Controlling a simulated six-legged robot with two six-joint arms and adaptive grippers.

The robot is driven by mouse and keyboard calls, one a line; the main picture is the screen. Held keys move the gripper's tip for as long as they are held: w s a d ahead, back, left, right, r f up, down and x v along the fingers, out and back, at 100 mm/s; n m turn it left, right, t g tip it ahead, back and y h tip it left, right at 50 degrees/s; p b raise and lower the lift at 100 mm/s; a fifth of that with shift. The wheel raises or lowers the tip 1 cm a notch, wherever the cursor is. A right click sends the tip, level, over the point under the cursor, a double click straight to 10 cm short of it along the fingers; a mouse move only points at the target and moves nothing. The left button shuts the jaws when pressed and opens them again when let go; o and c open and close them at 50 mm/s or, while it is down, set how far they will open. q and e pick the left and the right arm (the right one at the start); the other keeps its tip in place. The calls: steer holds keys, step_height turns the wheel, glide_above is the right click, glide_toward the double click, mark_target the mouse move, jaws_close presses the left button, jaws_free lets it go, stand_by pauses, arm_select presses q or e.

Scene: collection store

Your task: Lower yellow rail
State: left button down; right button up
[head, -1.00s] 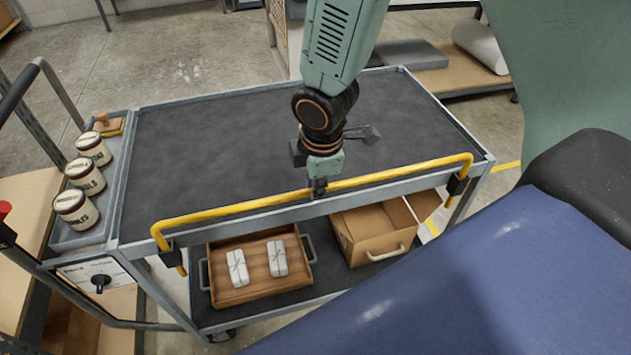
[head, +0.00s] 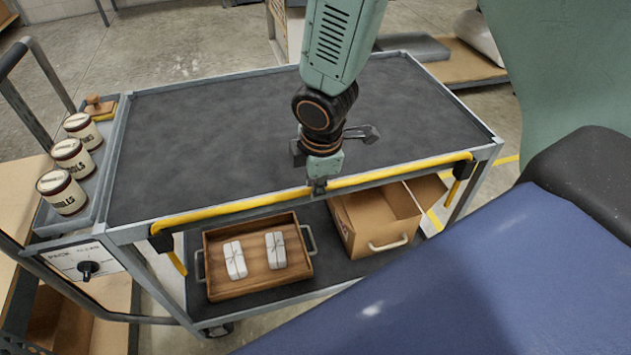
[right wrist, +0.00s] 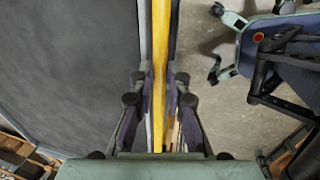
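The yellow rail (head: 400,172) runs along the near long edge of the cart's dark top (head: 240,130). Its ends bend at black brackets on the cart's left and right corners. It sits about level with the edge of the top. My right gripper (head: 319,187) is at the rail's middle, pointing down. In the right wrist view the rail (right wrist: 160,60) passes between the gripper's two fingers (right wrist: 160,95), which look closed around it. The fingertips are small and partly hidden in the head view. My left gripper is not in view.
A wooden tray (head: 216,290) with two wrapped white parcels and an open cardboard box (head: 352,222) stand on the lower shelf. Several labelled jars (head: 72,158) stand in the left side tray. A panel with a black knob (head: 88,269) is at the cart's left end. The cart top is bare.

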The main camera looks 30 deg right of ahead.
steer(key=o, duration=0.4)
steer(key=shift+d+f, duration=0.1)
steer(key=shift+f, duration=0.15)
steer(key=shift+r, duration=0.1)
steer(key=shift+r, duration=0.1)
steer(key=shift+v, duration=0.8)
steer(key=v, duration=1)
steer(key=shift+r, duration=0.2)
steer(key=shift+f, duration=0.1)
steer(key=s+f+m+g+b, duration=0.1)
steer(key=s+f+m, duration=0.45)
steer(key=f, duration=0.65)
steer(key=s+f+m+g, duration=0.1)
steer(key=s+f+m, duration=0.5)
steer(key=f, duration=0.6)
steer(key=s+f+m, duration=0.1)
steer(key=s, duration=0.2)
steer(key=s+f+m, duration=0.2)
steer(key=s, duration=0.2)
steer(key=s+f+m, duration=0.1)
steer(key=s+f, duration=0.1)
steer(key=s, duration=0.2)
steer(key=shift+f+y, duration=0.1)
steer(key=shift+y, duration=0.2)
